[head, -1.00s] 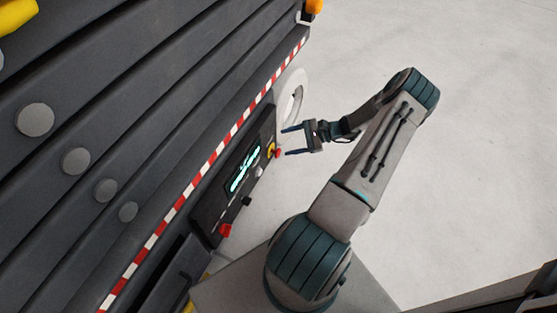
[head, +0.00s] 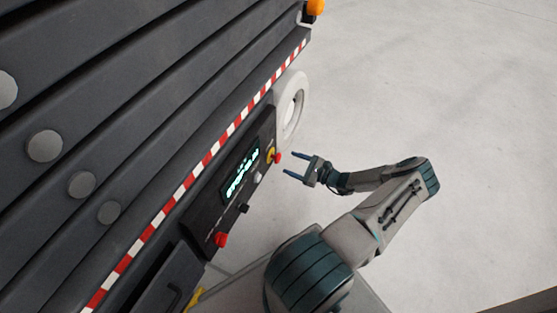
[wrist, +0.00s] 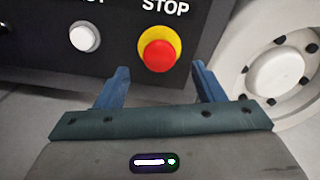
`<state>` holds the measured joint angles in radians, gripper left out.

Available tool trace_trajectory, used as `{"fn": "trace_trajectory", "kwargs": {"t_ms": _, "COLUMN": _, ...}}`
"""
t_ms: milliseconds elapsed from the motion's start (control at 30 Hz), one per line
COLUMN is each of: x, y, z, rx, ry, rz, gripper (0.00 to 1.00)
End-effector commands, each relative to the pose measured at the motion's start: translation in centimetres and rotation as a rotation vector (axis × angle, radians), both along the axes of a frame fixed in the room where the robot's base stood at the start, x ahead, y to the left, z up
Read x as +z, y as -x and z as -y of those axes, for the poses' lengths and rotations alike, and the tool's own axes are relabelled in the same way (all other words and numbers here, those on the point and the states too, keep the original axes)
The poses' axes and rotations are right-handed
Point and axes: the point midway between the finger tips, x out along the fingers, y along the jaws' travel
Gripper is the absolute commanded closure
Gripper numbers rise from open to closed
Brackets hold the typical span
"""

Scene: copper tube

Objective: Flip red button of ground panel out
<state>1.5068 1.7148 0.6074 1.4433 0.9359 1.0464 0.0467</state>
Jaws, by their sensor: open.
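The dark ground panel (head: 213,204) is on the side of the large grey machine in the head view. A red button with a yellow ring (head: 277,156) is at its far end; the wrist view shows this red button (wrist: 159,55) under the word STOP. Another red button or knob (head: 221,240) is at the near end of the panel. My gripper (head: 289,169) is open and empty, with its fingers pointing at the panel near the STOP button. In the wrist view the button appears beyond and between the fingertips, apart from them.
A white button (wrist: 85,37) is left of the red one. A white wheel (wrist: 275,73) is close on the right. A lit display (head: 241,175) and a black knob (head: 244,208) are also on the panel. The pale floor (head: 430,110) to the right is clear.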

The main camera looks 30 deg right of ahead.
Motion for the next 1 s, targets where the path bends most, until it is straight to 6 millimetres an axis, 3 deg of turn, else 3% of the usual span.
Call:
{"fn": "trace_trajectory", "kwargs": {"t_ms": 100, "x": -0.3, "y": -2.2, "z": -1.4, "rx": 0.002, "ry": -0.001, "rz": 0.0, "gripper": 0.38}}
{"fn": "trace_trajectory", "kwargs": {"t_ms": 300, "x": -0.2, "y": -4.9, "z": -2.9, "rx": 0.002, "ry": 0.0, "rz": 0.0, "gripper": 0.38}}
{"fn": "trace_trajectory", "kwargs": {"t_ms": 767, "x": 0.0, "y": -6.0, "z": -3.6, "rx": 0.001, "ry": 0.001, "rz": -0.001, "gripper": 0.38}}
{"fn": "trace_trajectory", "kwargs": {"t_ms": 1000, "x": 0.0, "y": -6.0, "z": -3.5, "rx": 0.001, "ry": 0.001, "rz": -0.001, "gripper": 1.0}}
